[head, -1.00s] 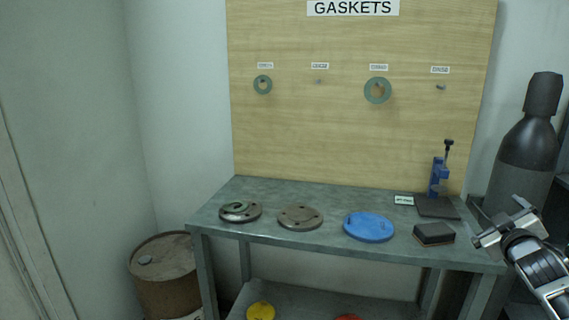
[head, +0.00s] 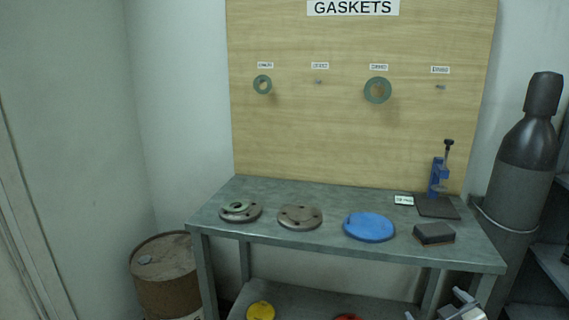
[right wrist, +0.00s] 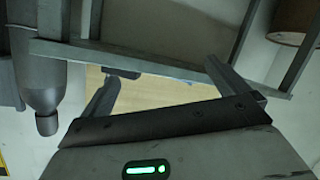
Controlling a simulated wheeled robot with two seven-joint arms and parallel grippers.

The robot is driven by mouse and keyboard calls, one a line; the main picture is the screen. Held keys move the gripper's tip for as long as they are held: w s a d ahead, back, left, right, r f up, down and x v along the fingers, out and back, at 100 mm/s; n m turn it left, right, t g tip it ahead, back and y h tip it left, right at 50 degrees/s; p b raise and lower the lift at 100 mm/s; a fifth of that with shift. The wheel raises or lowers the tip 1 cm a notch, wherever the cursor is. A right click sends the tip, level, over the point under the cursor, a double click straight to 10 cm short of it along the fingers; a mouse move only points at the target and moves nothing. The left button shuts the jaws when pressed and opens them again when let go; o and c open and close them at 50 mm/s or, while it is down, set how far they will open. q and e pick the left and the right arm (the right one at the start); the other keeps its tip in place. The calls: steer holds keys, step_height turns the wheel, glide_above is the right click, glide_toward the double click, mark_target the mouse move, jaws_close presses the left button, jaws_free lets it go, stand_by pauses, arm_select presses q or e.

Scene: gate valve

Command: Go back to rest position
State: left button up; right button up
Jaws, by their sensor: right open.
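My right gripper (head: 445,306) shows only in part at the bottom right edge of the head view, low in front of the bench. In the right wrist view its two fingers (right wrist: 163,88) stand wide apart with nothing between them. The rest of the right arm is out of the head view. My left gripper is in neither view.
The bench (head: 330,240) carries a flange with a green ring on it (head: 240,211), another flange (head: 299,217), a blue disc (head: 369,227), a dark block (head: 434,234) and a blue press (head: 438,178). A gas cylinder (head: 522,160) stands right, a rusty barrel (head: 165,280) left. Gaskets hang on the board (head: 330,130).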

steer(key=s+a+f+m+g+y, duration=0.1)
steer(key=s+a+f+g, duration=0.1)
steer(key=s+a+f, duration=0.3)
steer(key=s+a+f+m+g+y, duration=0.1)
steer(key=s+a+f, duration=0.5)
steer(key=s+a, duration=0.7)
steer(key=s+g+y, duration=0.1)
steer(key=s, duration=0.6)
steer(key=shift+s+f, duration=0.2)
steer(key=shift+s, duration=0.05)
steer(key=shift+c, duration=0.3)
